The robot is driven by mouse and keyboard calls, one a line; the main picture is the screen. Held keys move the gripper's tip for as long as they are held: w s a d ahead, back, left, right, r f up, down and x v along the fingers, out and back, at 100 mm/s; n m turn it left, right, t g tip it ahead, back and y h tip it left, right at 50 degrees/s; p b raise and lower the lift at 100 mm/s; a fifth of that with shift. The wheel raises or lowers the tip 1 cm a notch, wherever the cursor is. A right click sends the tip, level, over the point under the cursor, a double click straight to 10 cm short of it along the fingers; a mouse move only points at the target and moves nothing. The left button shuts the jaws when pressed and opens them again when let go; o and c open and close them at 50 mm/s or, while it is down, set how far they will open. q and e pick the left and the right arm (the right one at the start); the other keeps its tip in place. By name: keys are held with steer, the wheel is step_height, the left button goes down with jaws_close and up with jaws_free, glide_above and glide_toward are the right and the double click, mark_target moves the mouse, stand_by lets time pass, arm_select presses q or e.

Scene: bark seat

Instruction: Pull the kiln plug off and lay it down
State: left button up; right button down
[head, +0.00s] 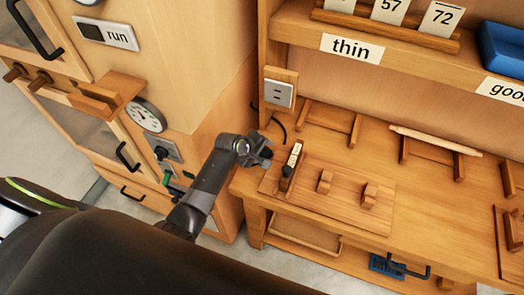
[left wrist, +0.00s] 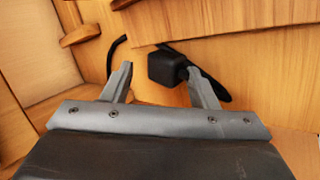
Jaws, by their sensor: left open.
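The kiln plug (left wrist: 166,66) is a black block with a dark cord in the left wrist view. It appears to lie on the wooden bench, just beyond my fingertips and closer to the right one. My left gripper (left wrist: 158,70) is open and empty, and its right finger covers part of the cord. In the head view my left gripper (head: 262,151) is low over the bench's left end, and the plug cannot be made out there. The grey wall socket (head: 279,93) above it has no plug in it. My right gripper is not in view.
The kiln cabinet with a gauge (head: 146,114) and run label (head: 117,37) stands at left. A wooden board (head: 334,203) with upright blocks and a dark handled tool (head: 291,166) is right of my gripper. Wooden racks (head: 331,122) stand behind it.

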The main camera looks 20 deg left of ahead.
arm_select(q)
steer(key=shift+s+a+f, duration=0.15)
steer(key=shift+s+f, duration=0.25)
steer(key=shift+f, duration=0.1)
steer(key=v, duration=1.7)
steer(key=shift+w+r, duration=0.2)
steer(key=shift+r, duration=0.4)
